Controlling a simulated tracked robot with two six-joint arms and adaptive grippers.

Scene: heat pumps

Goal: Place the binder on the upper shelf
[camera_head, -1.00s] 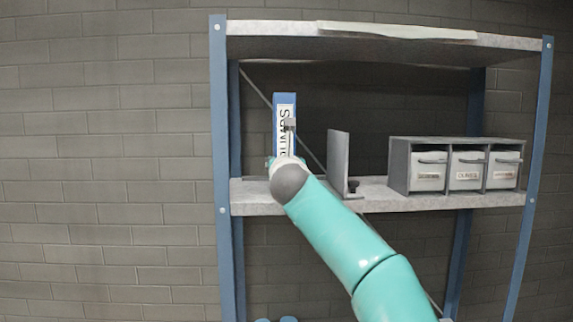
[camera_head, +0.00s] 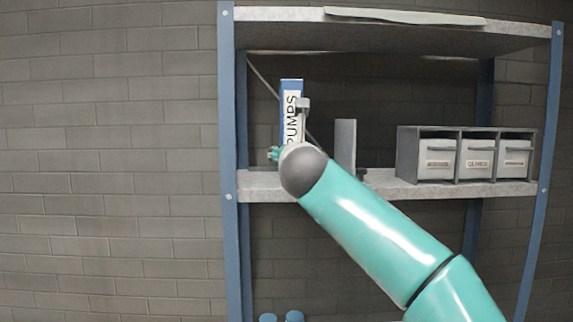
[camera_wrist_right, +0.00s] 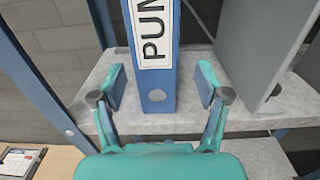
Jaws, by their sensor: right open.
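The blue binder (camera_head: 291,104) with a white "PUMPS" label stands upright on the middle board (camera_head: 400,188) of the shelf unit, below the top board. In the right wrist view the binder's spine (camera_wrist_right: 157,60) rises from the grey board (camera_wrist_right: 100,75). My right gripper (camera_wrist_right: 162,88) is open, with one finger on each side of the spine's lower part and gaps on both sides. In the head view my right arm hides the binder's foot and most of the gripper (camera_head: 275,154). My left gripper is not in view.
A grey bookend (camera_head: 345,146) stands right of the binder, and a grey cabinet with white drawers (camera_head: 437,159) is farther right. A flat sheet (camera_head: 405,16) lies on the top board (camera_head: 290,15). Blue uprights (camera_head: 229,130) flank the shelf.

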